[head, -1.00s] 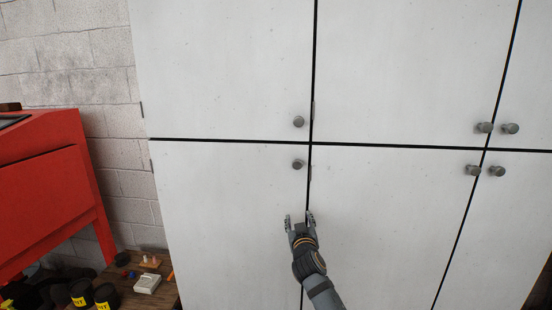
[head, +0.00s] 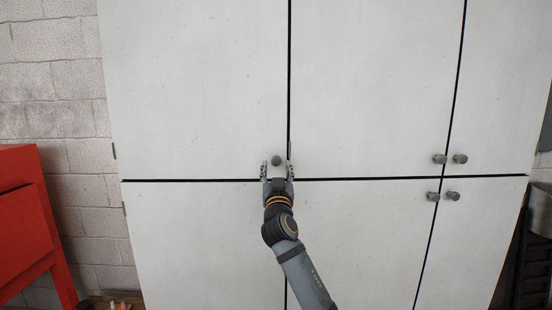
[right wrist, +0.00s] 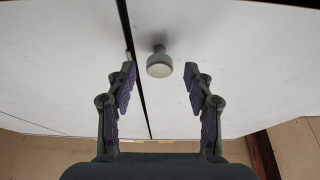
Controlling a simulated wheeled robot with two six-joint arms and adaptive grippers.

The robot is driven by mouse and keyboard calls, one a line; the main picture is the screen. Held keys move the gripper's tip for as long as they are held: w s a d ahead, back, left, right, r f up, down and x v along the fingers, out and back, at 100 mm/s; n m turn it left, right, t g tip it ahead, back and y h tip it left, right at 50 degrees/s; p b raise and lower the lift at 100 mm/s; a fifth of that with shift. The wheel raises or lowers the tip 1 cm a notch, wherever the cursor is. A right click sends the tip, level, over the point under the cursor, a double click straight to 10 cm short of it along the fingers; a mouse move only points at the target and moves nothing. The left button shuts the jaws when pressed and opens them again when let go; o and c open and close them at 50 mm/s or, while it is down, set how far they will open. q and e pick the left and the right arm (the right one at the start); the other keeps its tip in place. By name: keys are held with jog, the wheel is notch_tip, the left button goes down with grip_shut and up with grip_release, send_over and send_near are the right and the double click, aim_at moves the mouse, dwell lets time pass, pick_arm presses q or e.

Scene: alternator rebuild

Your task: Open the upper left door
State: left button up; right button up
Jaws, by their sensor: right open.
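The upper left door (head: 190,80) is a flat white cabinet panel and is shut, with its edges along the dark gaps. Its round grey knob (head: 276,160) sits near its lower right corner. In the right wrist view the knob (right wrist: 159,63) shows between and just beyond the open fingertips. My right gripper (head: 277,168) is open and empty, with its fingers to either side of the knob in the head view. I cannot tell whether it touches the knob. The lower left door's knob is hidden behind my right gripper. My left gripper is not in view.
Other white doors fill the right, with several grey knobs (head: 440,158) near the right-hand gap. A red cabinet (head: 30,220) stands at the left by a grey block wall (head: 60,100). A small wooden surface with items shows at the lower left. The space before the doors looks clear.

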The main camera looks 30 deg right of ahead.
jog(key=shift+x, duration=1.05)
grip_shut()
